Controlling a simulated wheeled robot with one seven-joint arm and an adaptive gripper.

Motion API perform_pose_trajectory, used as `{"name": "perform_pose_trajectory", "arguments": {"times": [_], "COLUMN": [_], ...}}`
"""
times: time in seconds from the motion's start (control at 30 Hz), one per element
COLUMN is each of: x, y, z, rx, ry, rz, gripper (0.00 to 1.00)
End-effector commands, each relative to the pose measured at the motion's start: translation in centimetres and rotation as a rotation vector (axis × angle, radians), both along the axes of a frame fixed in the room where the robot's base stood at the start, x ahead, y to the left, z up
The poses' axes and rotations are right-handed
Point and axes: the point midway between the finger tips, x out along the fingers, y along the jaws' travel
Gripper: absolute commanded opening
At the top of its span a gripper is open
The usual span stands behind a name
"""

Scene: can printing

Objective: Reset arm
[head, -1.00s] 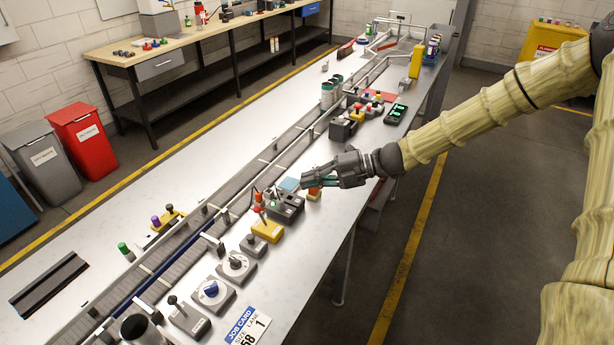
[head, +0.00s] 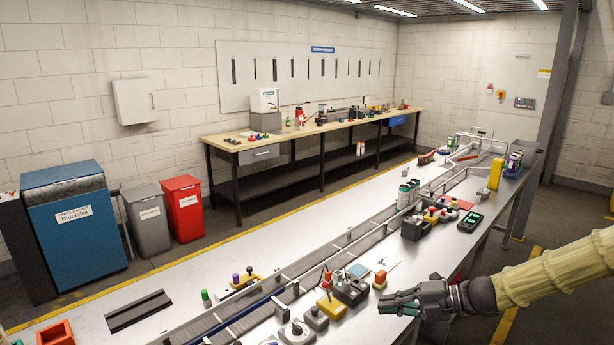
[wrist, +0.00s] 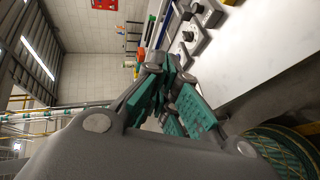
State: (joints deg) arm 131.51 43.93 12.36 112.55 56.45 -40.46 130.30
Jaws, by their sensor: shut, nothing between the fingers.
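My gripper (head: 398,303) is at the right edge of the long white table (head: 150,333), in the head view, with my arm coming in from the right. It points left and its fingers are shut with nothing held. In the wrist view my gripper (wrist: 172,98) shows its green finger pads close together, and the table top (wrist: 265,50) lies to the right of them. A red button box (head: 380,280) stands just behind the fingers, apart from them as far as I can tell.
A conveyor (head: 372,237) runs along the table. Control boxes (head: 350,291) stand left of my gripper, and a dark handheld device (head: 470,222) lies beyond it. A workbench (head: 290,133), a red bin (head: 184,207) and a blue cabinet (head: 75,240) stand behind. The floor right of the table looks clear.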

Motion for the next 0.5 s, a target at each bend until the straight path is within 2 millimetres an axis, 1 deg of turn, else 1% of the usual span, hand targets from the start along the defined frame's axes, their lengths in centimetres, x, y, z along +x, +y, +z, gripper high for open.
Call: {"name": "perform_pose_trajectory", "arguments": {"times": [0.03, 0.2, 0.37, 0.4, 0.47, 0.5], "x": [-0.5, -1.7, -3.4, -4.0, -4.9, -5.6], "y": [0.4, 1.9, 2.6, 2.8, 2.8, 2.9], "z": [-1.0, -3.9, -7.2, -8.2, -9.7, -11.0], "rx": [-0.024, -0.112, -0.209, -0.239, -0.283, -0.319], "ry": [-0.007, -0.052, -0.102, -0.119, -0.145, -0.166], "rz": [0.018, 0.086, 0.161, 0.185, 0.223, 0.256], "gripper": [0.00, 0.00, 0.00, 0.00, 0.00, 0.00]}}
